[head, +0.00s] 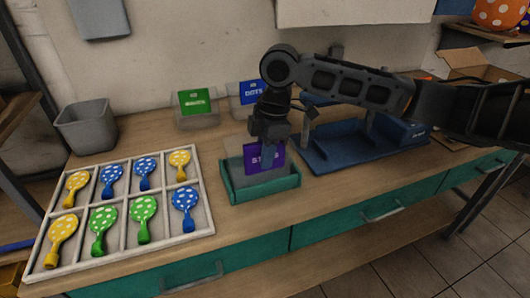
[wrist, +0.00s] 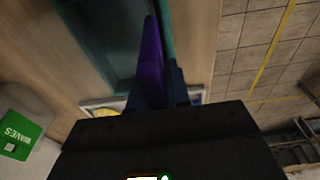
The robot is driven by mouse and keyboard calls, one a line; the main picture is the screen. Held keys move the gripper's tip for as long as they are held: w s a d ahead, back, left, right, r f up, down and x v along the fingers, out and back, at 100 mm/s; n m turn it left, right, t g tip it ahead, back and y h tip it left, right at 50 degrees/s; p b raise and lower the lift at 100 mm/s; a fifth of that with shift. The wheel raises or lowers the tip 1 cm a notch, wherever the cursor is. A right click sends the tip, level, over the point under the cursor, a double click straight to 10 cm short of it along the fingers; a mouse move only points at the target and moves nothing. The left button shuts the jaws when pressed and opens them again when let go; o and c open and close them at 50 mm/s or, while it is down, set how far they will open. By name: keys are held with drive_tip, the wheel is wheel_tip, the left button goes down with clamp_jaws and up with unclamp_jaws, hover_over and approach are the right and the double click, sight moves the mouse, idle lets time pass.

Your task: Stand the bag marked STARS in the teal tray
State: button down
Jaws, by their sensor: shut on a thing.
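The STARS bag (head: 251,161) is clear grey with a purple label; only the first letters show in the head view, and my gripper covers the rest. Its purple label shows edge-on in the wrist view (wrist: 151,62). My gripper (head: 269,141) points down and is shut on the bag's upper part. The bag is upright within the outline of the teal tray (head: 265,190), its lower edge hidden behind the tray's front wall. I cannot tell whether it touches the tray floor. The tray also shows in the wrist view (wrist: 98,42).
A green-labelled bag (head: 196,106), marked WAVES in the wrist view (wrist: 18,136), and a blue DOTS bag (head: 249,94) stand behind. A grey bin (head: 87,128) stands back left.

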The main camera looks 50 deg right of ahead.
drive_tip(key=c, duration=1)
unclamp_jaws()
drive_tip(key=r+p, duration=0.1)
drive_tip(key=r, duration=0.1)
drive_tip(key=s+a+r+p, duration=0.1)
drive_tip(key=r+p, duration=0.1)
drive_tip(key=s+r+p, duration=0.1)
drive_tip(key=r+p, duration=0.1)
drive_tip(key=r, duration=0.1)
drive_tip(key=shift+s+a, duration=0.25)
drive_tip(key=shift+a, duration=0.1)
